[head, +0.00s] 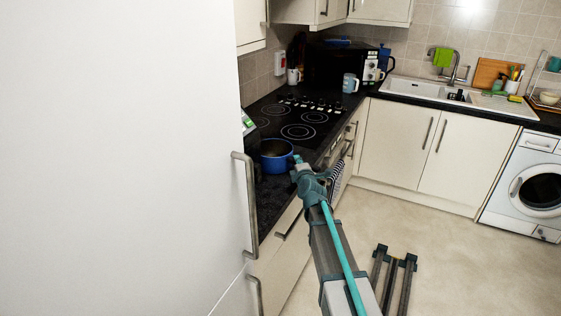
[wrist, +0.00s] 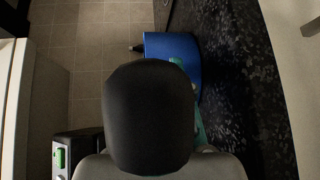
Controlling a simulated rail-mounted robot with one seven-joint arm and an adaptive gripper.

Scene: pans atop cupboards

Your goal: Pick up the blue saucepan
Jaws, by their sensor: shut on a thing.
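The blue saucepan (head: 275,155) is upright at the near end of the dark worktop, beside the hob in the head view. Its blue side (wrist: 180,48) also shows in the wrist view, partly covered by my wrist. My gripper (head: 296,160) is at the saucepan's right side, shut on it. The exact grip spot is hidden. In the wrist view only teal bits of the gripper show around the black wrist part. I cannot tell whether the saucepan is touching the worktop.
A tall white cupboard door (head: 130,150) with a long handle fills the left. A dark appliance with a green light (wrist: 60,158) stands close to the saucepan. The black hob (head: 300,120) beyond is clear. Mugs (head: 350,83) stand farther back.

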